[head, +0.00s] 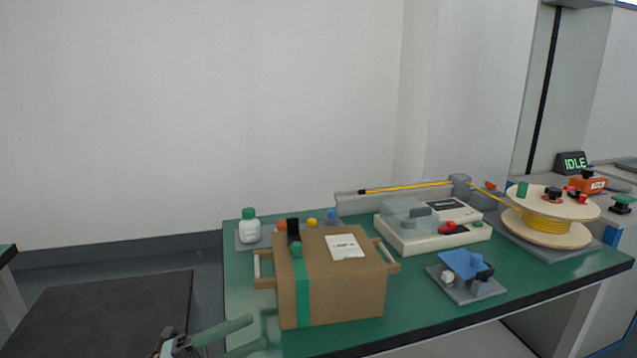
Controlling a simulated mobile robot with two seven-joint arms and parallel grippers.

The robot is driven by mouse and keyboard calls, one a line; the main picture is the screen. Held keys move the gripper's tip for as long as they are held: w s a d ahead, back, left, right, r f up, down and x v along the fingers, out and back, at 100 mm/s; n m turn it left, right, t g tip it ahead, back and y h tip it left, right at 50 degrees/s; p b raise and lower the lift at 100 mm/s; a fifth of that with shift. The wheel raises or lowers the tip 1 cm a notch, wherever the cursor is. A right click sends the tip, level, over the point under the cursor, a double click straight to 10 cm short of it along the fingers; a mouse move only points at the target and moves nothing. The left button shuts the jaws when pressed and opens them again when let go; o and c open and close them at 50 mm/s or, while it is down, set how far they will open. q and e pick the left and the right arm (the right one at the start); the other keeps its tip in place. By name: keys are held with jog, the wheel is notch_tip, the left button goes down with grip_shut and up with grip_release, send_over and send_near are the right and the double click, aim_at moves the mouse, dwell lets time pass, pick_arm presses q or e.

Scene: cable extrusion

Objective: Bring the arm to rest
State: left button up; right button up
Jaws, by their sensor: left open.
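My left gripper (257,332) shows at the bottom edge of the head view, left of centre. Its two green fingers point right and stand apart, with nothing between them. The fingers are in front of the green table's near left corner and close to the lower left of the cardboard box (345,285). I cannot tell whether they touch anything. Most of the left arm is below the frame. My right gripper is not in view.
The green table (412,310) holds the box, a white bottle (249,231), a cream machine (440,237), a blue fixture (466,265) and a yellow cable spool (546,222). An IDLE display (573,162) stands at the back right.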

pick_arm(q)
jog(key=s+d+f+n+t+y, duration=0.1)
jog(key=s+f+n+t+y, duration=0.1)
jog(key=f+n+t+y, duration=0.5)
jog(key=s+d+f+n+t+y, duration=0.1)
jog(key=s+f+n+t+y, duration=0.15)
jog(key=f+n, duration=0.6)
jog(key=s+a+f+n+g+y, duration=0.2)
jog(key=s+f+n+g+y, duration=0.2)
jog(key=s+f+n, duration=0.3)
jog(key=s+a+f+n+g+y, duration=0.2)
jog(key=s+f+n+g+y, duration=0.25)
jog(key=s, duration=0.45)
notch_tip(320, 180, up, 13)
jog(key=s+a+n+t+p, duration=0.1)
jog(key=a+p, duration=0.1)
jog(key=p, duration=1.6)
jog(key=shift+s+a+f+n, duration=0.2)
jog(key=shift+a+n, duration=0.1)
jog(key=shift+n, duration=0.1)
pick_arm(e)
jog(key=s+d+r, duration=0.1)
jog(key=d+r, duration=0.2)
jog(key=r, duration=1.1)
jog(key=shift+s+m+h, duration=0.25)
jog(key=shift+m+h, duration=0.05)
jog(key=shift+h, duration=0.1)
